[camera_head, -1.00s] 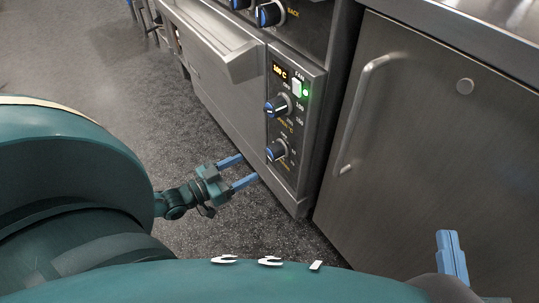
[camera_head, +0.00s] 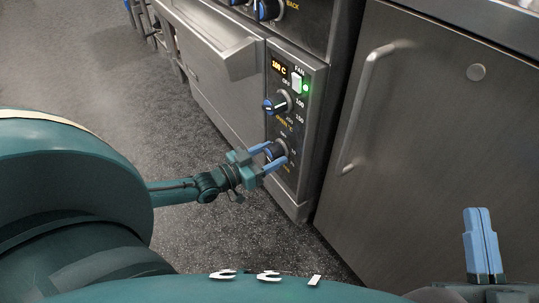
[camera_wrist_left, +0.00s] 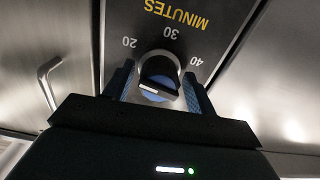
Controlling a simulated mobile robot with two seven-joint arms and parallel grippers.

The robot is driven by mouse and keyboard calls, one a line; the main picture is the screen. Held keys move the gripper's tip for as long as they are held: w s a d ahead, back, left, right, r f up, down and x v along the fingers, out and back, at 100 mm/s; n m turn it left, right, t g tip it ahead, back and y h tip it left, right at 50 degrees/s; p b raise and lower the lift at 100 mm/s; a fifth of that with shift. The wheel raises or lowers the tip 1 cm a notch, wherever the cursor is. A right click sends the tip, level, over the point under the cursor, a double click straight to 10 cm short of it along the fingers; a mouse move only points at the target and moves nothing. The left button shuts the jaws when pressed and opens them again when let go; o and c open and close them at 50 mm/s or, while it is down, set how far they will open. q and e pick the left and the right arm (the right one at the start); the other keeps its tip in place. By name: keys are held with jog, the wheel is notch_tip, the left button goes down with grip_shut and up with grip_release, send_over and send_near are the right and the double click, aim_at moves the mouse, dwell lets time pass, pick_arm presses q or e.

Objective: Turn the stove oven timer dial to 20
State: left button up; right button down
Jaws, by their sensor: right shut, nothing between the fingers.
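The timer dial (camera_head: 275,151) is the lower blue-and-black knob on the stove's control panel. In the left wrist view the dial (camera_wrist_left: 159,76) shows upside down, with 20, 30, 40 and the word MINUTES around it. A white mark shows on its grip bar; I cannot tell which number it points to. My left gripper (camera_head: 270,157) is at the dial, one blue finger on each side. In the left wrist view the fingers (camera_wrist_left: 160,92) are apart with narrow gaps beside the knob. My right gripper (camera_head: 479,220) is shut and empty at the lower right.
The temperature dial (camera_head: 276,104) sits just above, below a lit display and a green light. The oven handle (camera_head: 235,58) juts out at the upper left. A steel cabinet door (camera_head: 430,130) with a long handle stands to the right.

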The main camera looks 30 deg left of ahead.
pick_arm(q)
jog(key=c, duration=0.7)
jog(key=shift+r+p, duration=0.1)
jog(key=shift+p, duration=0.25)
jog(key=shift+c, duration=0.3)
jog(key=shift+r+m+p, duration=0.1)
jog(key=shift+m+p, duration=0.75)
jog(key=shift+m, duration=0.25)
jog(key=shift+f+m, duration=0.2)
jog(key=shift+m, duration=0.6)
pick_arm(e)
jog(key=shift+s+f+m+g+h, duration=0.25)
jog(key=shift+f+m+g+h, duration=0.15)
jog(key=shift+f, duration=0.25)
jog(key=shift+s+f+m+g+h, duration=0.2)
jog(key=shift+f+m+g+h, duration=0.15)
jog(key=shift+f, duration=0.25)
pick_arm(q)
jog(key=o, duration=1)
jog(key=shift+c, duration=0.2)
jog(key=shift+s+a, duration=0.1)
